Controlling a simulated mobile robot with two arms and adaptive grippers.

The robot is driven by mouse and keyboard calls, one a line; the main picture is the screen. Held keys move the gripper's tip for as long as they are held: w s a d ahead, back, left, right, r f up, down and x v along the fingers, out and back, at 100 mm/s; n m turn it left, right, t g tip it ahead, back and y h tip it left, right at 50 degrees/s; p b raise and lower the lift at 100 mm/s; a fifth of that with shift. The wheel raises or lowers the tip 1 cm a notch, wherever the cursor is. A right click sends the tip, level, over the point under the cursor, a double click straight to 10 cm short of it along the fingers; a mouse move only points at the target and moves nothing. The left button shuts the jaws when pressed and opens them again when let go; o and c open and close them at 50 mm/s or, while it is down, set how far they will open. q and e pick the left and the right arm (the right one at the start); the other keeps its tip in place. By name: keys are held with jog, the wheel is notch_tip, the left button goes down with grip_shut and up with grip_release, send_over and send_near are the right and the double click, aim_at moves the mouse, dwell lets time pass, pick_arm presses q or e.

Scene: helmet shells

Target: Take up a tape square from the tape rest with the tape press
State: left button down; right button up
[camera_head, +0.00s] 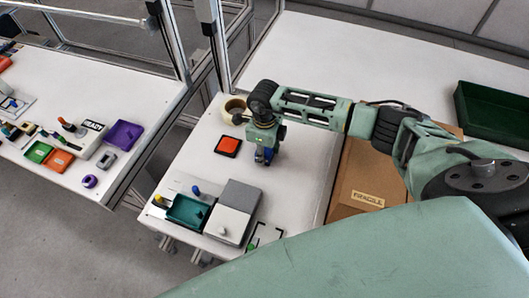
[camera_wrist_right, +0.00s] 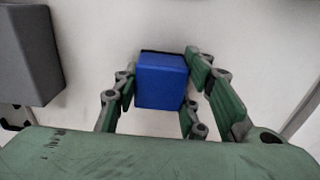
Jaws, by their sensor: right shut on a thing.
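My right gripper (camera_head: 265,152) is over the white table, pointing down. It is shut on a blue block (camera_wrist_right: 161,82), which I take to be the tape press. The block sits between the green fingers in the right wrist view, with a thin dark edge at its far side. In the head view only a little blue shows below the gripper (camera_head: 262,157). I cannot tell whether the block touches the table. No tape square is clearly visible, and I cannot single out the tape rest. My left gripper is not in view.
An orange pad (camera_head: 228,145) lies left of the gripper, and a cream tape roll (camera_head: 235,104) stands behind. A green tray (camera_head: 188,213) and grey box (camera_head: 238,198) are at the front. A cardboard box (camera_head: 352,190) is to the right. A dark green bin (camera_head: 490,118) stands far right.

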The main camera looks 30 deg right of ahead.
aim_at(266, 149)
jog(key=shift+r, duration=0.1)
jog(key=shift+r, duration=0.2)
notch_tip(266, 149, up, 4)
jog(key=shift+d+f+b, duration=0.15)
jog(key=shift+f+b, duration=0.05)
jog(key=shift+b, duration=0.8)
jog(key=s+d+r+b, duration=0.3)
jog(key=s+d+r, duration=0.2)
jog(key=s, duration=0.5)
jog(key=shift+s+r, duration=0.15)
jog(key=shift+r, duration=0.8)
jog(key=shift+d, duration=0.1)
